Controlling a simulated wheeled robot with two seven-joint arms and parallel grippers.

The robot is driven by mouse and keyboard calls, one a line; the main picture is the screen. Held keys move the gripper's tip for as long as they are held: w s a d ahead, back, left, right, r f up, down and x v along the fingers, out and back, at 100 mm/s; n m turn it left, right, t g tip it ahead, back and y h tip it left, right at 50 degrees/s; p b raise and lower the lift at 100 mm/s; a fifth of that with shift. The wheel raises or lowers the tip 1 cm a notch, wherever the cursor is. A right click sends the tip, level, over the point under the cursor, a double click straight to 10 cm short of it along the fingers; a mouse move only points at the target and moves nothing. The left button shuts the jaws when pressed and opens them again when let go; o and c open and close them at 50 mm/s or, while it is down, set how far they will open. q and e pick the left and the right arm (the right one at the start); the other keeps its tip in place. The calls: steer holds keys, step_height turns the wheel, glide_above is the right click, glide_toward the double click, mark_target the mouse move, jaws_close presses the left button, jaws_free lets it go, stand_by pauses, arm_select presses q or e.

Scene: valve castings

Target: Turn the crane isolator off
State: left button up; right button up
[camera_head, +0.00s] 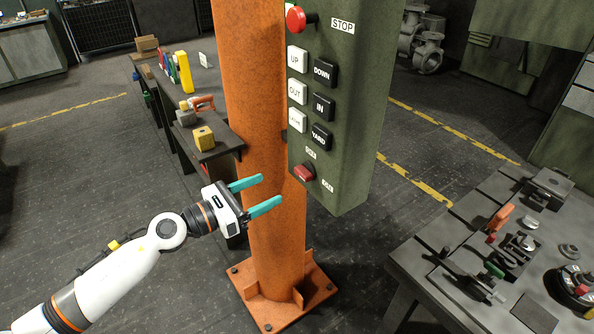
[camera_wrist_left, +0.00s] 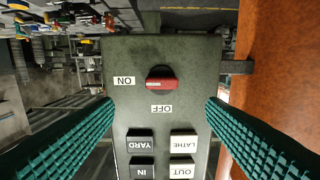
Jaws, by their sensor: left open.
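The crane isolator is a red rotary knob (camera_head: 304,172) at the bottom of the green hanging control box (camera_head: 352,130). In the left wrist view, where the labels are upside down, the red knob (camera_wrist_left: 161,80) has its bar lying horizontally, in line with the ON label (camera_wrist_left: 124,81) at its left. The OFF label (camera_wrist_left: 162,109) is below it in that picture. My left gripper (camera_head: 270,190) is open and empty, with teal fingers pointing at the box. In the wrist view its fingers (camera_wrist_left: 158,103) spread either side of the box, apart from the knob. My right gripper is not in view.
Above the knob are white and black push buttons (camera_head: 323,73) and a red STOP button (camera_head: 295,19). An orange post (camera_head: 256,110) stands just behind my left gripper. A workbench with valve parts (camera_head: 480,240) is at right, a narrow bench (camera_head: 200,85) behind the post.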

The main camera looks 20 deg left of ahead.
mark_target(299, 174)
arm_select(q)
steer(key=p+x, duration=0.3)
steer(key=x, duration=0.6)
steer(key=shift+a, duration=0.1)
steer(key=shift+w, duration=0.35)
steer(key=c, duration=1)
